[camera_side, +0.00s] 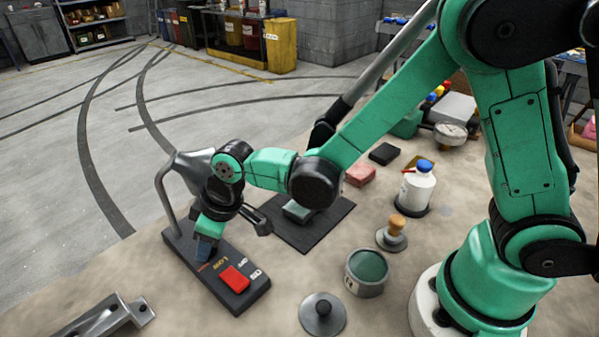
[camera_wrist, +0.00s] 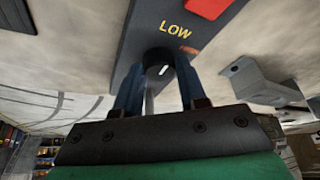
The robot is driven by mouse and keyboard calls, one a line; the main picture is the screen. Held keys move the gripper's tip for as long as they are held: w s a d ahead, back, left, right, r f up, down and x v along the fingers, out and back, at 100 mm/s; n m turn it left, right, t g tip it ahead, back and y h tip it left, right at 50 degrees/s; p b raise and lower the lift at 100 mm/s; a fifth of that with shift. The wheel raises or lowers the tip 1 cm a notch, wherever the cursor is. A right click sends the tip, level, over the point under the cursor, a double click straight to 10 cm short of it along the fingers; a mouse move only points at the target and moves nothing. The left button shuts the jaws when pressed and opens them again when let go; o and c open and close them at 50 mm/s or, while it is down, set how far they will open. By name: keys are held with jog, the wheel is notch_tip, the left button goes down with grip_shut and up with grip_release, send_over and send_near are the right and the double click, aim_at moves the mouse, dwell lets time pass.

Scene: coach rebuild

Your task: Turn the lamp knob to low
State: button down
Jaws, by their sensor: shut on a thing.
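The lamp (camera_side: 171,180) has a grey shade on a bent stem above a dark base (camera_side: 262,286). The base bears a red switch (camera_side: 235,279) and yellow lettering. In the wrist view the yellow word LOW (camera_wrist: 175,31) is on the base, with part of the red switch (camera_wrist: 207,8) beyond it. The dark round knob (camera_wrist: 153,58) with a short white mark stands between my fingers. My gripper (camera_wrist: 160,78) is shut on the knob, one blue-grey finger on each side. In the side view my gripper (camera_side: 205,250) is low over the base and hides the knob.
A dark mat (camera_side: 325,220) with a pale green block (camera_side: 297,211) lies right of the lamp. A metal bracket (camera_side: 105,318) is at front left. A green tin (camera_side: 367,270), a knobbed disc (camera_side: 322,316), a wooden-handled stamp (camera_side: 396,232) and a white bottle (camera_side: 417,188) stand nearer my base.

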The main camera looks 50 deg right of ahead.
aim_at(226, 253)
jog(key=shift+c, duration=2.4)
grip_release()
jog(key=shift+v, duration=2.8)
jog(key=s+d+r+m+t+h, duration=0.1)
jog(key=s+d+r+m, duration=0.2)
jog(key=d, duration=0.4)
jog(key=s+d+r+m+t+h, duration=0.1)
jog(key=s+d+r+m+t, duration=0.1)
jog(key=d, duration=0.6)
jog(key=shift+s+r+m+h, duration=0.3)
jog(key=shift+s+r+m, duration=0.05)
jog(key=shift+s+m, duration=0.6)
